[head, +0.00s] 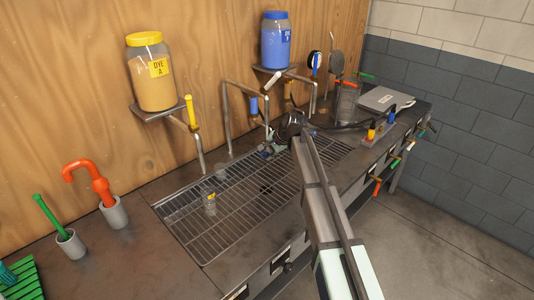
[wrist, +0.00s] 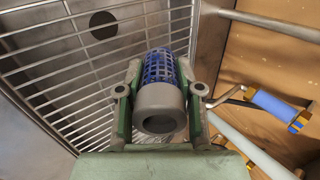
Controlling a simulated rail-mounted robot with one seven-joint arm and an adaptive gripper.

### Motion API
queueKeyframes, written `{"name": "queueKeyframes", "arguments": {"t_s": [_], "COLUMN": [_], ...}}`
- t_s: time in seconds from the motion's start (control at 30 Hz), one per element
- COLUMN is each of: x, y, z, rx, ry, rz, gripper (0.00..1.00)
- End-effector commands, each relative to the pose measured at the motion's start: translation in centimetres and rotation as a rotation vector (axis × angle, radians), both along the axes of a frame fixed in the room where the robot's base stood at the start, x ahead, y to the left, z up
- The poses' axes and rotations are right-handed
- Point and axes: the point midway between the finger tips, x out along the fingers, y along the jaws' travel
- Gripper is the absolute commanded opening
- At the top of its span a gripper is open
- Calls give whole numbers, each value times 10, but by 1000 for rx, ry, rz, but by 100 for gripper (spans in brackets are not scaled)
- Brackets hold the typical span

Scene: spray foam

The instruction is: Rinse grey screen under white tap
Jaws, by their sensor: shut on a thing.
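My gripper (wrist: 158,95) is shut on the grey screen (wrist: 158,122), a short grey tube with a blue mesh end, held between its two green fingers above the wire grate. In the head view my gripper (head: 269,150) is over the back right of the grate, below the taps; the screen is too small to make out there. A white-handled tap (head: 271,81) is on the back wall under the blue jar, above and behind my gripper. I see no water running.
The sink grate (head: 235,215) carries a clear cup with a yellow label (head: 210,205) and another clear cup (head: 221,172). Yellow (head: 191,112) and blue (head: 253,106) handles mark other taps. Metal pipes rise close to my gripper. The blue jar (head: 275,40) stands on a shelf.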

Motion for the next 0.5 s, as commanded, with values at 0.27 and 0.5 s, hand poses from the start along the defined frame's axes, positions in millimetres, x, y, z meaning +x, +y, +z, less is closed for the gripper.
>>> {"name": "queueKeyframes", "arguments": {"t_s": [0.27,0.5], "x": [-20,-36], "y": [-22,-42], "z": [0,0], "rx": [1,0], "ry": [1,0], "rz": [-2,-1], "gripper": [1,1]}}
